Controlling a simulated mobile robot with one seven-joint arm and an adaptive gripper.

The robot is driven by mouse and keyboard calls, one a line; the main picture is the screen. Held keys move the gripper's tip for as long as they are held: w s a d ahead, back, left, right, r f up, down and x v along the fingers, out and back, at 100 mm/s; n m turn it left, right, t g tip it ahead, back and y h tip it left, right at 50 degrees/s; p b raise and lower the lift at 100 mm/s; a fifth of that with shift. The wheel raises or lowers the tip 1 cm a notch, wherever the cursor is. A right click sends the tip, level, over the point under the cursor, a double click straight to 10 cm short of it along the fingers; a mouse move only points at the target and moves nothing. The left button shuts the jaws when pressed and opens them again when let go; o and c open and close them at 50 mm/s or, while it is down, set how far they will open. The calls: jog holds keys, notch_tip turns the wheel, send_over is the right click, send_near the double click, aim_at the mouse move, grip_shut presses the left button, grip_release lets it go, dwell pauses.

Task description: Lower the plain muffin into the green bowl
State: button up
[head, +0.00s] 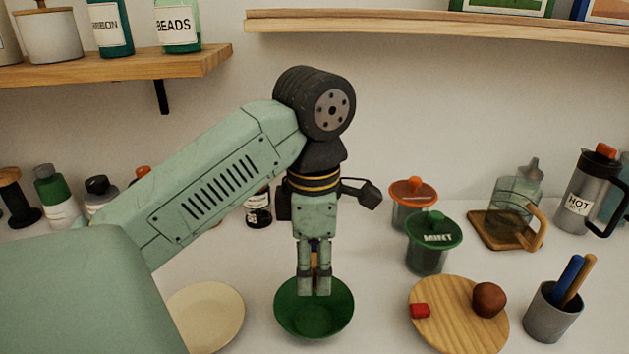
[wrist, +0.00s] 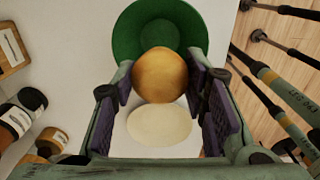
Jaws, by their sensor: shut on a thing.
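My gripper (head: 314,291) points straight down over the green bowl (head: 288,317). It is shut on the plain muffin (wrist: 160,75), a round golden-brown thing between the pads in the wrist view. In the head view the fingers hide most of the muffin, and only a sliver of brown shows between them. The bowl also shows in the wrist view (wrist: 126,38), partly behind the muffin. The fingertips overlap the bowl in the head view; I cannot tell how high the muffin is above its bottom.
A cream plate (head: 205,315) lies left of the bowl. To the right, a round wooden board (head: 450,325) bears a dark brown ball (head: 489,299) and a red piece (head: 420,311). A green-lidded mint jar (head: 428,250) and a grey cup (head: 552,315) stand nearby. Bottles line the back left.

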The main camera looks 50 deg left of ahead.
dwell(0.3)
jog(key=shift+f+b, duration=2.15)
jog(key=shift+f, duration=0.25)
jog(key=shift+f+b, duration=1.85)
jog(key=shift+f, duration=0.2)
jog(key=o, duration=1.2)
notch_tip(320, 180, up, 8)
jog(key=shift+f, duration=0.2)
